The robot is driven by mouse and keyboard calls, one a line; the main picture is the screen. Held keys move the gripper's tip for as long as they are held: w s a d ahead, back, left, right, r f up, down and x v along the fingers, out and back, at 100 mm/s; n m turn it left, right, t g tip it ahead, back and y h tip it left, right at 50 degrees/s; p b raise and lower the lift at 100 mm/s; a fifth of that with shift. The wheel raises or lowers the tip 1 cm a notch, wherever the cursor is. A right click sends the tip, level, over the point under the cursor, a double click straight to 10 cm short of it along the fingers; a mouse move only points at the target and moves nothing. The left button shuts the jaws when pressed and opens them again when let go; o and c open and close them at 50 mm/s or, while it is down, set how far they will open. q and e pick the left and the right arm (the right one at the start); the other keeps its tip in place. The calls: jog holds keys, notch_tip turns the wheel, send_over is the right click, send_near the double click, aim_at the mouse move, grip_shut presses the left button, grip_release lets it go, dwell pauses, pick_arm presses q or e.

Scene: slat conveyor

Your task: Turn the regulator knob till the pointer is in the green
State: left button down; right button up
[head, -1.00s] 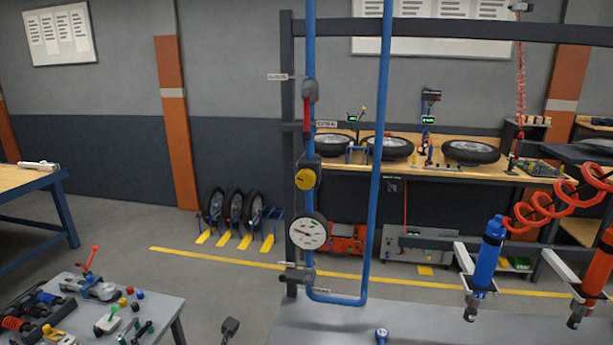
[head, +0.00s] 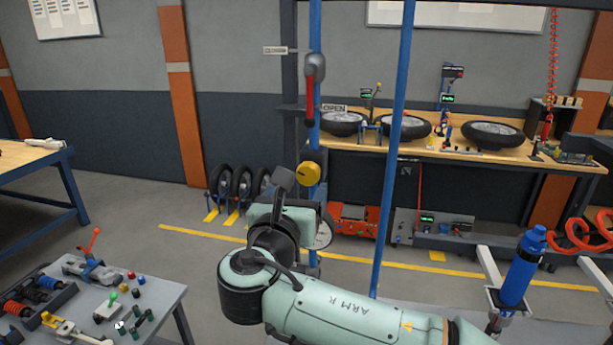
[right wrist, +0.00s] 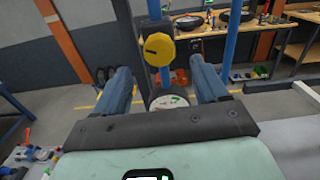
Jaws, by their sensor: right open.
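The yellow regulator knob (head: 310,173) sits on the blue upright pipe, just beyond my right gripper (head: 299,184). In the right wrist view the knob (right wrist: 159,49) faces me with a dark mark across it. It shows between and slightly beyond the two open fingers (right wrist: 160,68); I see no contact. The white round gauge (head: 325,233) below it is mostly hidden behind my right gripper. The right wrist view shows the gauge's upper part (right wrist: 168,102) with a green band; I cannot read the pointer surely. My left gripper is out of view.
A second blue pipe (head: 393,150) rises to the right. A grey table (head: 160,304) with parts stands at lower left.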

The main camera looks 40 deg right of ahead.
aim_at(307, 177)
jog(key=x, duration=0.6)
jog(key=shift+w+p, duration=0.1)
jog(key=shift+p, duration=0.2)
jog(key=c, duration=1.1)
